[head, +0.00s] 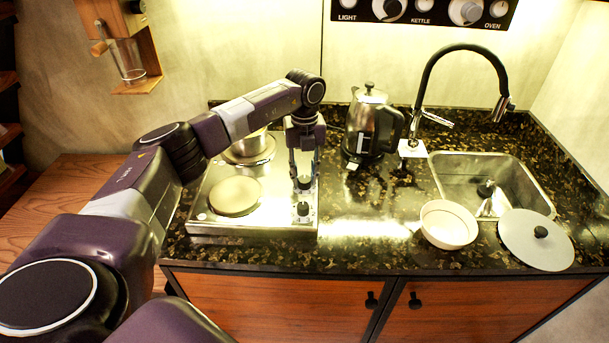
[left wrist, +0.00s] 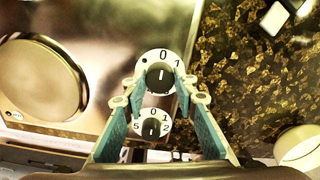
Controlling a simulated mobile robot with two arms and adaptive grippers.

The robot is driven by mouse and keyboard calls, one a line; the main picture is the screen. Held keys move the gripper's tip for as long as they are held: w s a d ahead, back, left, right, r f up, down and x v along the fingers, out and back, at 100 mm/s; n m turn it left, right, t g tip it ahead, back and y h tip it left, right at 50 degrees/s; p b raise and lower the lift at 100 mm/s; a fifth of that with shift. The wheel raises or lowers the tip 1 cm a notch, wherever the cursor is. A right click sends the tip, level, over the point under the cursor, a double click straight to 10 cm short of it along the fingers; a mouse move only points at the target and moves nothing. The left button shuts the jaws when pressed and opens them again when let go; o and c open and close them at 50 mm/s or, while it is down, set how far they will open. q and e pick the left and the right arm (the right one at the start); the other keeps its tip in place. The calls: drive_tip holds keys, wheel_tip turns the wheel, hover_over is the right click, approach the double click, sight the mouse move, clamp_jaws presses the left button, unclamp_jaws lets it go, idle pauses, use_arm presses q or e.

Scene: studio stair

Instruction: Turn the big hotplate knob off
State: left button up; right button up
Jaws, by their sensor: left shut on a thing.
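The steel hotplate unit (head: 255,228) stands on the dark counter with a bare round plate (head: 235,196) in front. A second plate (head: 262,157) behind carries a metal pot (head: 248,145). Two black knobs sit on its right side. My left gripper (head: 304,178) points down at the far knob (head: 304,184); its fingers are shut on this knob, which shows between the fingertips in the left wrist view (left wrist: 160,76). Its white line looks upright, toward the 0. The near knob (head: 303,209) stands free; its line also looks upright toward 0. Which knob serves which plate I cannot tell. My right gripper is out of view.
A kettle (head: 368,125) stands right of the hotplate unit. Further right are a white bowl (head: 448,225), a lid (head: 536,240) and a sink (head: 480,170) with a black tap (head: 425,85). A glass (head: 128,62) is on a wall shelf. The counter before the kettle is clear.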

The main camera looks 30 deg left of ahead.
sight(304, 178)
use_arm(q)
drive_tip(key=shift+w+a+r, duration=0.1)
drive_tip(key=o, duration=1.1)
drive_tip(key=shift+o, duration=0.2)
wheel_tip(304, 178, up, 12)
